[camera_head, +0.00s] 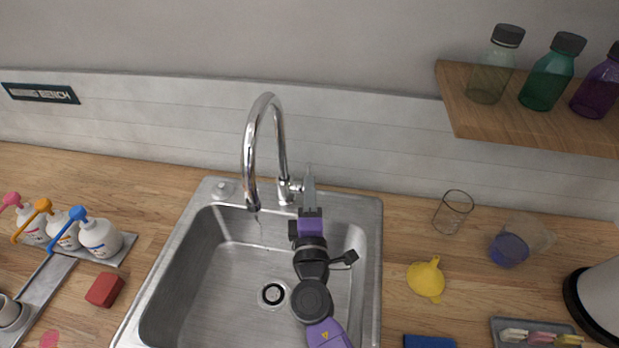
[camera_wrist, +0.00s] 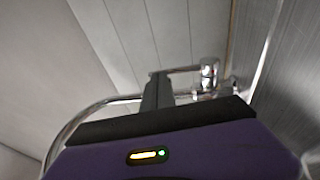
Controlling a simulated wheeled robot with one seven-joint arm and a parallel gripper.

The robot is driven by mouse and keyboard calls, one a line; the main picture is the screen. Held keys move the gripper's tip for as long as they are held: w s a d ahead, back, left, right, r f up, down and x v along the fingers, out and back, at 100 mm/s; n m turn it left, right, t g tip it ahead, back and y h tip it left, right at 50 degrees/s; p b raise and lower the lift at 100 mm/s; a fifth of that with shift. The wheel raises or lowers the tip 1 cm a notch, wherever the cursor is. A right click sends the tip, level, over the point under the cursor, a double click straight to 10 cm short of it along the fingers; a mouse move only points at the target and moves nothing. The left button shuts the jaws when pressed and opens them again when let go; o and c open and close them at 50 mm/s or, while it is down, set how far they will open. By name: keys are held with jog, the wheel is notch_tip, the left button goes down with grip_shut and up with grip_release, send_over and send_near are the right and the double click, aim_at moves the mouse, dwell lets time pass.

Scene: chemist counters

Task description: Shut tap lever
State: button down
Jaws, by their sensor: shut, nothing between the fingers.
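A chrome tap (camera_head: 248,150) with a tall curved spout stands at the back rim of the steel sink (camera_head: 372,235). A thin stream of water (camera_head: 259,229) shows below the spout's mouth. The tap lever (camera_head: 297,187) is on the right side of the tap's base, partly hidden by my gripper (camera_head: 309,172). My gripper is shut and empty, its fingers pointing at the back wall just right of the lever. In the wrist view the shut fingers (camera_wrist: 154,80) stand in front of the tap's pipe, left of the chrome tap base (camera_wrist: 208,85). I cannot tell whether they touch the lever.
My arm reaches over the basin. Several white bottles (camera_head: 101,238) and a red block (camera_head: 104,290) are at left. A wooden shelf (camera_head: 455,106) with bottles hangs at upper right.

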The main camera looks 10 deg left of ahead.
jog(key=shift+x, duration=0.8)
